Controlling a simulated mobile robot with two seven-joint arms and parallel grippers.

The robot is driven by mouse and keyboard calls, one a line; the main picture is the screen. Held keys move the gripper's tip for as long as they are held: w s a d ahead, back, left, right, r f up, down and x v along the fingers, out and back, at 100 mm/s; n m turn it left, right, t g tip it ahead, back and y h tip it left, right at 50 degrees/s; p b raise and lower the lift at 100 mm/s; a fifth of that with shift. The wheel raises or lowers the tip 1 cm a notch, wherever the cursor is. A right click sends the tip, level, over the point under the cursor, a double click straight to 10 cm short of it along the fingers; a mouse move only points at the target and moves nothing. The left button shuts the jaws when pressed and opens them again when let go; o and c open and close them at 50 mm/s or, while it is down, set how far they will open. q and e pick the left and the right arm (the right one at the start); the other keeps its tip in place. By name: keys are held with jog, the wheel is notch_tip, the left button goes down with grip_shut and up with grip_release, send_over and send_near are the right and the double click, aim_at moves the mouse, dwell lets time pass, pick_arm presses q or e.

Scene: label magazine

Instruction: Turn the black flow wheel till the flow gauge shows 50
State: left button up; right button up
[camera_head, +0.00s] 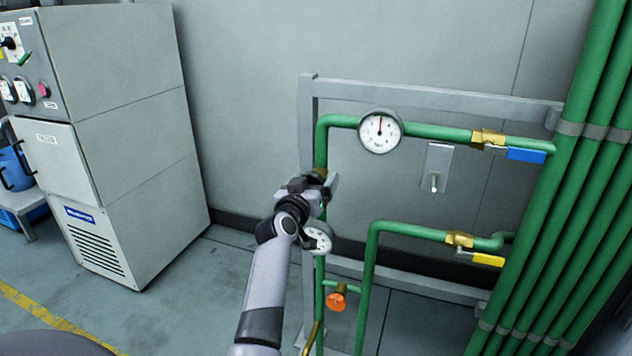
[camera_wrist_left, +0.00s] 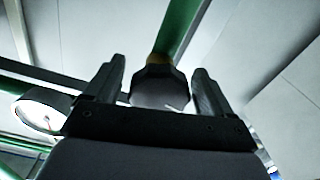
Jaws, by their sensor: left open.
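The black flow wheel (camera_wrist_left: 160,88) shows in the left wrist view between the two fingers of my left gripper (camera_wrist_left: 157,70). It has a pale mark on its face and a brass fitting behind it. Gaps show between the wheel and both fingers, which are open around it. In the head view my left gripper (camera_head: 322,187) is at the upright green pipe and hides most of the wheel. A round white gauge (camera_head: 380,131) on the upper pipe has its red needle pointing about straight up. A second gauge (camera_head: 318,238) is partly hidden by my arm; its reading is unclear.
A blue-handled valve (camera_head: 525,155), a yellow-handled valve (camera_head: 487,259) and an orange knob (camera_head: 336,302) sit on the green pipes. A grey cabinet (camera_head: 135,150) stands left, with clear floor between.

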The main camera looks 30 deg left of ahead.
pick_arm(q)
jog(key=c, duration=1)
jog(key=shift+n+p, duration=0.3)
jog(key=n+p, duration=0.2)
jog(key=n, duration=0.1)
jog(key=shift+r, duration=0.15)
jog(key=n+p, duration=0.2)
jog(key=n, duration=0.2)
jog(key=shift+d, duration=0.1)
jog(key=n+p, duration=0.1)
jog(key=n, duration=0.3)
jog(key=shift+p, duration=0.4)
jog(key=shift+d+n, duration=0.1)
jog(key=shift+n, duration=1)
jog(key=shift+n+p, duration=0.35)
jog(key=shift+n, duration=0.15)
